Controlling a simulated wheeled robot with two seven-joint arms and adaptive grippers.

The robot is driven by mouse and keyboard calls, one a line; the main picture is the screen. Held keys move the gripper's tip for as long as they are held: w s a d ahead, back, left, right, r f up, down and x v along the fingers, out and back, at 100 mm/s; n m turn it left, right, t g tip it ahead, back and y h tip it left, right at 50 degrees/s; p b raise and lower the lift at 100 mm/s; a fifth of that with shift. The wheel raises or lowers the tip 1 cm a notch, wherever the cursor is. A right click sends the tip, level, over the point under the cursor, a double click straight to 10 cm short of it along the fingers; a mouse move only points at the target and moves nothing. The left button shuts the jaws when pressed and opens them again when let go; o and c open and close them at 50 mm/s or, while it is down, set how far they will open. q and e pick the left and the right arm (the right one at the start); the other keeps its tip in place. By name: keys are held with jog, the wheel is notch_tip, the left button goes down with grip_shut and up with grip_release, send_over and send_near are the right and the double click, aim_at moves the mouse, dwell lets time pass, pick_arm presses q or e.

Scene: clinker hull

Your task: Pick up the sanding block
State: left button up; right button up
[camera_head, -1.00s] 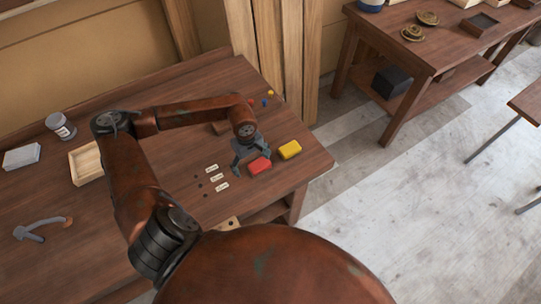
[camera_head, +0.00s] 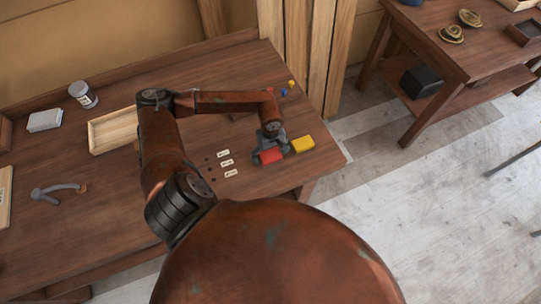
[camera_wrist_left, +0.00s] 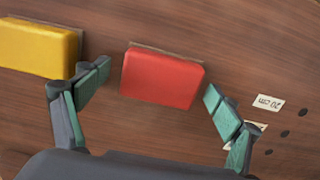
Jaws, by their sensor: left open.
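A red block (camera_head: 271,156) with a thin brownish layer along its edge lies on the wooden bench; it also shows in the left wrist view (camera_wrist_left: 162,77). A yellow block (camera_head: 303,144) of similar make lies beside it, at upper left in the left wrist view (camera_wrist_left: 38,47). My left gripper (camera_head: 271,150) is open and empty over the red block. In the left wrist view its green-padded fingers stand either side of the red block, one in the gap towards the yellow block. I cannot tell their height above the bench. My right gripper is not in view.
Small white labels (camera_head: 227,163) and dark holes lie left of the red block. An open wooden tray (camera_head: 112,131), a jar (camera_head: 83,94), a grey-white box (camera_head: 45,120) and a hammer-like tool (camera_head: 58,190) stand further left. The bench's right edge is close to the yellow block.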

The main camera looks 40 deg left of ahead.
pick_arm(q)
jog(key=shift+f, duration=0.2)
jog(key=c, duration=1.3)
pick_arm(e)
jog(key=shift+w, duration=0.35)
